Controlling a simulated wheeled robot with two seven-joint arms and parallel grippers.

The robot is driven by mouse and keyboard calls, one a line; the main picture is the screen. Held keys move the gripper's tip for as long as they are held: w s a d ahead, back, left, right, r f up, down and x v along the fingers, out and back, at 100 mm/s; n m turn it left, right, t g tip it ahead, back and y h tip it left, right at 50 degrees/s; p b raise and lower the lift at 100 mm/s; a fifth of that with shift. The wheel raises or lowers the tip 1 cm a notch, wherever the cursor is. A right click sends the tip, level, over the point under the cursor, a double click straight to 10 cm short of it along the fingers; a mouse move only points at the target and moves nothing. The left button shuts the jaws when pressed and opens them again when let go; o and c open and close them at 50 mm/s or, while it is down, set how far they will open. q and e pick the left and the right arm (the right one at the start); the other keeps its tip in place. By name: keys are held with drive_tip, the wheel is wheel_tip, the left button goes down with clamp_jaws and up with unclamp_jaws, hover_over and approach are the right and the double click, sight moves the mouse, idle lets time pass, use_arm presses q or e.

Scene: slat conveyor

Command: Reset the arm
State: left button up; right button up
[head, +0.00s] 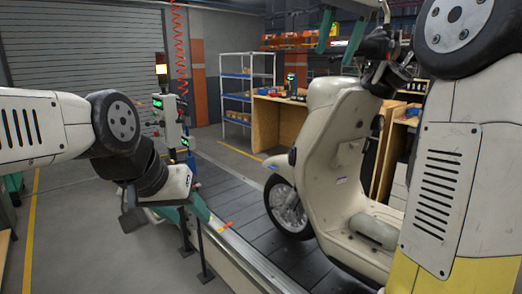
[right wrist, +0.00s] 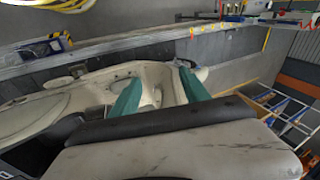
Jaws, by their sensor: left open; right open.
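My left arm comes in from the left in the head view. My left gripper (head: 184,216) hangs low beside the conveyor's near edge, its teal fingers apart and nothing seen between them. My right arm fills the right side. In the right wrist view my right gripper (right wrist: 160,78) is open and empty, with the cream scooter (right wrist: 45,108) beyond the fingers. The scooter (head: 338,140) stands upright on the slat conveyor (head: 233,203); my right arm hides part of it.
A control post (head: 171,115) with a lit lamp stands behind my left arm. A wooden workbench (head: 275,122) and blue-shelved rack (head: 237,100) stand at the back. A red coiled hose (head: 178,40) hangs overhead. Floor at the far left is mostly clear.

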drive_tip(key=s+f+n, duration=0.3)
drive_tip(key=s+f, duration=0.3)
drive_tip(key=f, duration=0.4)
drive_tip(key=s+a+f+n+t, duration=0.1)
drive_tip(key=s+f+n, duration=0.2)
drive_tip(key=s+f, duration=0.3)
drive_tip(key=s+a+f+n+t, duration=0.1)
drive_tip(key=s+f+n, duration=0.2)
drive_tip(key=s+f, duration=0.4)
wheel_tip(320, 180, down, 7)
drive_tip(key=shift+a+f, duration=0.1)
drive_tip(key=shift+a, duration=0.15)
